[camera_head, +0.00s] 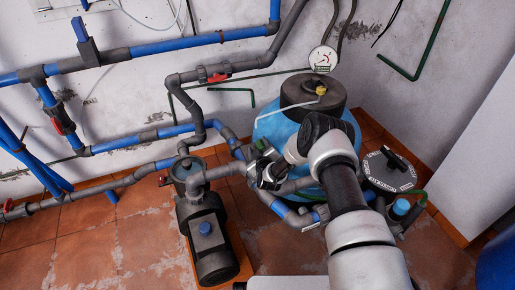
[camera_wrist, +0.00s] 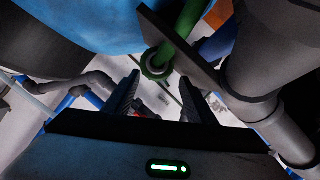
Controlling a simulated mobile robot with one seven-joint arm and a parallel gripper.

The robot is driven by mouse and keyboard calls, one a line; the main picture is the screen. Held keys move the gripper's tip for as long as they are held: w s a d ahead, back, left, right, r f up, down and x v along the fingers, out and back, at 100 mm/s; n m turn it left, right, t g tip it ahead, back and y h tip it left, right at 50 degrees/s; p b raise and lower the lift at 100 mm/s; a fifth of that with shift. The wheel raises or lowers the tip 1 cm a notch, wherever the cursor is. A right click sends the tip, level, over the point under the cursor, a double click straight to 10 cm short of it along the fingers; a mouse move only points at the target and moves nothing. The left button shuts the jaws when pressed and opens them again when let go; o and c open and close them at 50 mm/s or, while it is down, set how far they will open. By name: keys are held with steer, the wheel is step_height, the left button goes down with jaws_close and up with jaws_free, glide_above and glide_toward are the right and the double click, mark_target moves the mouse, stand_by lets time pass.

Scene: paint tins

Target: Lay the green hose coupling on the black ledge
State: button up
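The green hose coupling (camera_wrist: 157,62) is a ribbed green ring at the end of a green tube (camera_wrist: 188,20) in the wrist view. It shows at the upper middle, just past my fingertips. A flat dark plate (camera_wrist: 178,38), which looks like the black ledge, runs slantwise beside it; I cannot tell whether they touch. My gripper (camera_wrist: 159,80) is open, with a finger on each side below the coupling and a gap to both. In the head view my gripper (camera_head: 264,168) is small and partly hidden among pipes, and I cannot make out the coupling or ledge there.
A blue tank (camera_head: 270,125) with a dark top stands close behind my gripper. Grey and blue pipes (camera_head: 150,140) crowd the left. A round black lid (camera_head: 388,170) is at the right. Tiled floor (camera_head: 120,245) is open in front.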

steer(key=shift+s+a+f, duration=0.35)
steer(key=shift+s, duration=0.05)
steer(key=shift+s+r, duration=0.1)
steer(key=shift+s, duration=0.15)
steer(key=d+p+v, duration=0.1)
steer(key=p+v, duration=0.4)
steer(key=v, duration=1.1)
steer(key=shift+r, duration=0.45)
